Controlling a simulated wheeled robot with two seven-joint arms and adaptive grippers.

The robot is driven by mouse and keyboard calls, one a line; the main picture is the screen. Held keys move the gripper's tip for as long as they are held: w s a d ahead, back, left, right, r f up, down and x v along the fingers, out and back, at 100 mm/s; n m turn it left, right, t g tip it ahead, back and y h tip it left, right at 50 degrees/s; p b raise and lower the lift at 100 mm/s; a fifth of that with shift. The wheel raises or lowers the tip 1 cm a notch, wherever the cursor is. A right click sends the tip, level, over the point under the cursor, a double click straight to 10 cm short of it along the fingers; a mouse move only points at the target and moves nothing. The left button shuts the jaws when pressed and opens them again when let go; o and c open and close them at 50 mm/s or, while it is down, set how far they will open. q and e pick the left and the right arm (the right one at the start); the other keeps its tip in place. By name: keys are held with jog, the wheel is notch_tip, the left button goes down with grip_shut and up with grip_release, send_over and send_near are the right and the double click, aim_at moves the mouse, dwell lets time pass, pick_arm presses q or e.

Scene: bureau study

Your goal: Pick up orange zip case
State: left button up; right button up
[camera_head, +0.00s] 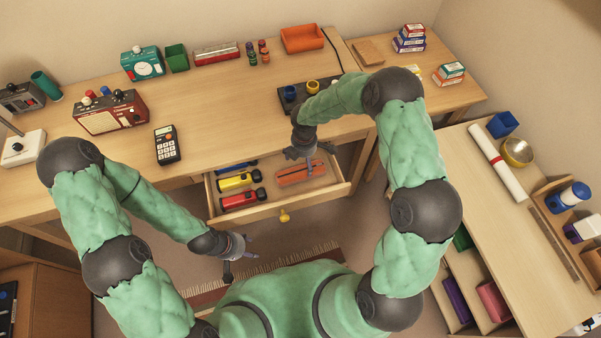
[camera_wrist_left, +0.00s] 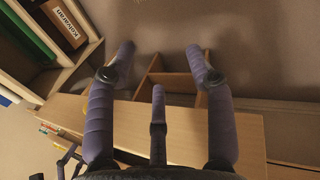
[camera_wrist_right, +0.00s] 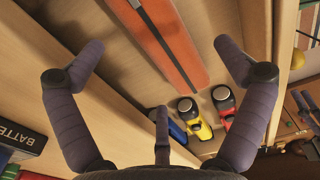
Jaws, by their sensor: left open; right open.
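The orange zip case (camera_head: 300,173) lies in the right part of the open desk drawer (camera_head: 278,205). It is long and flat with a dark line along its middle. In the right wrist view the orange zip case (camera_wrist_right: 165,42) lies ahead between my spread fingers. My right gripper (camera_head: 308,160) is open above the drawer, over the case, and holds nothing. In the head view its fingers partly cover the case. My left gripper (camera_head: 243,246) is open and empty in front of the drawer, low and to its left. The left wrist view shows no case.
The drawer also holds a yellow flashlight (camera_head: 239,181), a red flashlight (camera_head: 242,198) and a blue one (camera_head: 236,164), left of the case. The drawer walls stand close around the case. A dark tray with cups (camera_head: 312,86) sits on the desk above. A side table (camera_head: 480,205) stands at right.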

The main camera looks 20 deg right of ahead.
aim_at(302, 167)
jog(key=shift+w+f, duration=0.1)
jog(key=shift+f, duration=0.85)
jog(key=f+b, duration=0.1)
jog(key=f, duration=0.1)
jog(key=f+b, duration=0.1)
jog(key=f, duration=0.2)
jog(key=shift+w+a+b, duration=0.2)
jog(key=shift+b, duration=0.1)
jog(key=c, duration=1.2)
